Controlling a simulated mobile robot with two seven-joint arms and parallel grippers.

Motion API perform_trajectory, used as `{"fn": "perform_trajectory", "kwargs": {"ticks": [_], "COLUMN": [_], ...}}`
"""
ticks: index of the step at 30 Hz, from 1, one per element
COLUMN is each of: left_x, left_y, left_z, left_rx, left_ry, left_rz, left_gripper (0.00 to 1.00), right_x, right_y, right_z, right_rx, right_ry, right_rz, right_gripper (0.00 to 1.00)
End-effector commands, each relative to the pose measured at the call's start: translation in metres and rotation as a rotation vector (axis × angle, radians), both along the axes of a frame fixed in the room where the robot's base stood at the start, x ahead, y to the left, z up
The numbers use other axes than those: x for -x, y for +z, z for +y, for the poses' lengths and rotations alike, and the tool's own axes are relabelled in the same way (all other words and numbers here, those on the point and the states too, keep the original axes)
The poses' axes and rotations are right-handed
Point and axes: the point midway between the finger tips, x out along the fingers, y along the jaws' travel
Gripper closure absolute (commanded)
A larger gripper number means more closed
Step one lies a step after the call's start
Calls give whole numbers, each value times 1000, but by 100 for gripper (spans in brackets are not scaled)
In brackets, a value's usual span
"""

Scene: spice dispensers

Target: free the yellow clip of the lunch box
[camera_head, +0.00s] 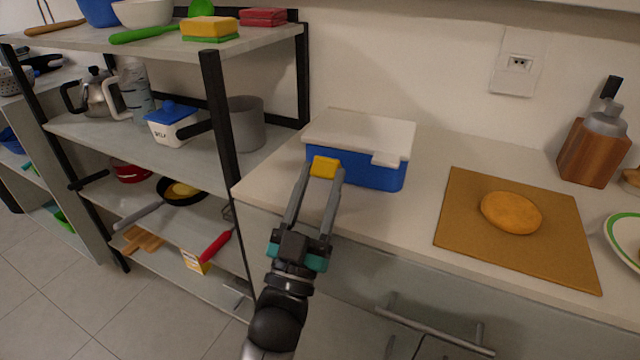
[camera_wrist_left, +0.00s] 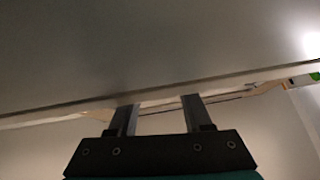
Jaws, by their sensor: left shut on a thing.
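The lunch box (camera_head: 378,176) has a blue body and a white lid (camera_head: 358,130). It stands on the counter beside the black-framed shelf, with the lid lying flat on top. The yellow clip (camera_head: 323,165) is at the left of the box's front side, by the lid edge. My left gripper (camera_head: 323,173) reaches up from the front and is shut on the yellow clip. I cannot tell whether the clip is still latched. In the left wrist view the gripper's fingers (camera_wrist_left: 157,118) show, but not the clip. My right gripper is out of view.
A white tab (camera_head: 385,159) is at the lid's front right. The shelf post (camera_head: 226,130) stands close on the left.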

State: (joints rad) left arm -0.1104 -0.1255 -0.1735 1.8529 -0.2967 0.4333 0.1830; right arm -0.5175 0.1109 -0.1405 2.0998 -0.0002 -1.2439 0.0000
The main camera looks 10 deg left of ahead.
Motion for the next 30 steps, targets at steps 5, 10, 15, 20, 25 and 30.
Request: {"fn": "perform_trajectory", "kwargs": {"ticks": [5, 10, 15, 20, 25, 30], "left_x": [0, 0, 0, 0, 0, 8], "left_y": [-2, -1, -1, 0, 0, -7], "left_z": [0, 0, 0, 0, 0, 2], "left_rx": [0, 1, 0, 0, 0, 0], "left_ry": [1, 0, 0, 0, 0, -1], "left_rz": [4, 4, 2, 1, 0, 3], "left_gripper": [100, 48, 29, 20, 20, 20], "right_x": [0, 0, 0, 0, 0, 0], "right_y": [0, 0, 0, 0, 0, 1], "right_z": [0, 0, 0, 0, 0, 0], "right_rx": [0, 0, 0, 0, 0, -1], "right_ry": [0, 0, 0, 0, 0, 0], "right_rz": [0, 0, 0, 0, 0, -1], "right_gripper": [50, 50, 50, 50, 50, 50]}}
